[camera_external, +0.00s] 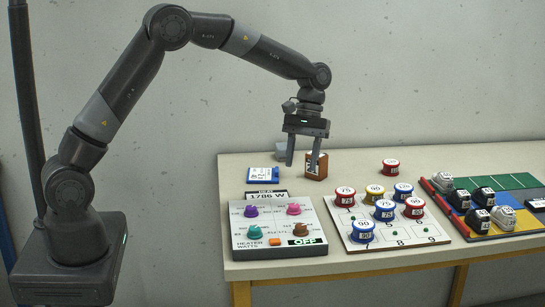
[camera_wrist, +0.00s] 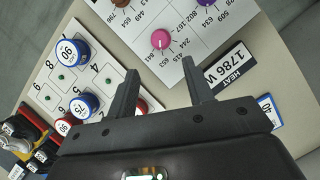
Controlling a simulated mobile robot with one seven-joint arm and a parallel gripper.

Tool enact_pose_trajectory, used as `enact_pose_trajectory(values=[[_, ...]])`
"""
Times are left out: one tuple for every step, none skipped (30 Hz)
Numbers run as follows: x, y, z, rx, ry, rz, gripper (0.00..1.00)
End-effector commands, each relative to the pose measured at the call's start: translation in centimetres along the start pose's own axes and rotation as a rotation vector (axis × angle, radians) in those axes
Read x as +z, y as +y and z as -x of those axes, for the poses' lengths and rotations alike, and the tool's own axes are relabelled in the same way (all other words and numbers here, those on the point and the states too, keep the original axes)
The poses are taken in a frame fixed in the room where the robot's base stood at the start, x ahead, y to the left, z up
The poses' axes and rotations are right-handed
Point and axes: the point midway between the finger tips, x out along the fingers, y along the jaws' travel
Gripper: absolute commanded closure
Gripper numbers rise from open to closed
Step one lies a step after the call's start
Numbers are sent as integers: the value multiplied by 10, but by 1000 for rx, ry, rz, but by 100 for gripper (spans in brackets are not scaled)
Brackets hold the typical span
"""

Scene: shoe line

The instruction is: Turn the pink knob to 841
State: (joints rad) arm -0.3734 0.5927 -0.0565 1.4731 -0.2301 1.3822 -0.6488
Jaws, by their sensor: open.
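The pink knob (camera_external: 293,209) sits at the upper right of the grey heater panel (camera_external: 262,225), with small numbers printed around it. In the wrist view the pink knob (camera_wrist: 161,40) lies just beyond and between my fingertips; its setting is too small to read surely. My gripper (camera_external: 303,161) is open and empty, pointing down above and behind the panel, clear of the knob. It also shows in the wrist view (camera_wrist: 160,68).
Purple (camera_external: 251,211), teal (camera_external: 254,232) and brown (camera_external: 303,229) knobs share the panel. A brown box (camera_external: 317,168) stands close beside my gripper in the external view. A board with numbered discs (camera_external: 383,240) lies to the right. A blue-edged card (camera_external: 263,175) lies behind the panel.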

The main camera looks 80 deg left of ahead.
Motion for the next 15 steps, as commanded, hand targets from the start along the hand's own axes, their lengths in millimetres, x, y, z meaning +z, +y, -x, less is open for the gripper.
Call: enact_pose_trajectory(values=[[0, 0, -7, -1, -2, -1, 53], [1, 0, -12, -2, -3, 0, 53], [1, -1, -20, -2, -2, 0, 53], [1, -1, -26, -3, -3, 0, 53], [1, -1, -32, -3, -2, 0, 53], [1, -1, -39, -3, -2, -1, 53], [1, -1, -45, -2, -2, -1, 53], [1, -1, -51, -3, -2, -1, 53], [1, 0, -58, -2, -1, -1, 53], [1, 0, -64, -2, -2, -1, 53], [1, 0, -69, -2, -2, -1, 53], [1, 0, -75, -2, -1, -1, 53], [1, 0, -79, -2, -2, -1, 53], [1, 0, -83, -2, -1, -1, 53], [1, 0, -87, -1, 0, -1, 53]])
